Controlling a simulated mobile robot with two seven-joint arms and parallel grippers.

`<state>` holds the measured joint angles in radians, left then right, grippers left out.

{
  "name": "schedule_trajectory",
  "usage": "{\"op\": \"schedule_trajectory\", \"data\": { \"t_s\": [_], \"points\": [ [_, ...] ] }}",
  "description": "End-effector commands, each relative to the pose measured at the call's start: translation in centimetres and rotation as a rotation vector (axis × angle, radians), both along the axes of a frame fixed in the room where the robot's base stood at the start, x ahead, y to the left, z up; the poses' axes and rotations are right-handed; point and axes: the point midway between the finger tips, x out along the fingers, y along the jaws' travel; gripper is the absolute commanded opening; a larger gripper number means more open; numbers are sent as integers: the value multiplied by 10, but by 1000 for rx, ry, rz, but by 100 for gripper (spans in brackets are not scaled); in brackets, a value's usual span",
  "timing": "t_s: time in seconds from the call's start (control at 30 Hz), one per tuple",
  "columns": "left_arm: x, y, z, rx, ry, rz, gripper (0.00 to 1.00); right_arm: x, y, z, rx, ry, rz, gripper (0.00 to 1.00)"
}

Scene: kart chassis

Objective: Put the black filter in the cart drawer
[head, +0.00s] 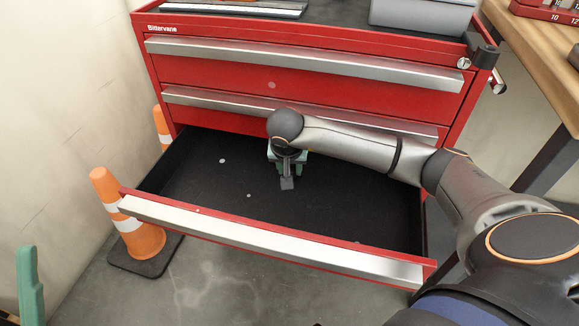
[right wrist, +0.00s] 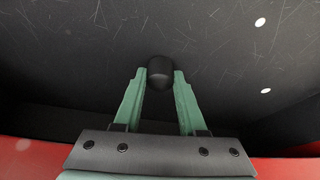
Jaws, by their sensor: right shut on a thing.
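The cart drawer (head: 240,236) is the pulled-out bottom drawer of the red cart, with a dark lining and a metal front handle. My right gripper (head: 287,165) is inside the drawer's outline, over its lining. In the right wrist view my right gripper (right wrist: 160,78) has its green fingers shut on the black filter (right wrist: 160,68), a small dark cylinder. The dark lining lies behind the filter; I cannot tell whether they touch. The filter is not clear in the head view. A green finger of my left gripper (head: 30,285) shows at the lower left edge; its opening is unclear.
The red tool cart (head: 300,72) has shut drawers above the open one. Orange cones (head: 132,222) stand left of the drawer. A wooden table (head: 545,50) stands at the right. The drawer's left part is free apart from small pale spots.

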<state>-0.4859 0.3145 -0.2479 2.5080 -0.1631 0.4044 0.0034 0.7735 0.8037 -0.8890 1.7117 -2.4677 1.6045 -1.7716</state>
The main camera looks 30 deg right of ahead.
Motion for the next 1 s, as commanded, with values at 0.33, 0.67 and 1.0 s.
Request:
{"op": "schedule_trajectory", "data": {
  "t_s": [0.33, 0.67, 1.0],
  "points": [
    [-1, -1, -1, 5, -4, -2, 50, 0, 0, -3, 0, 0, 0, 56],
    [-1, 0, 0, 1, -4, 0, 50, 0, 0, -3, 0, 0, 0, 70],
    [-2, 0, 26, 11, -23, 14, 50, -10, 8, 38, -2, -4, 3, 70]
  ]
}}
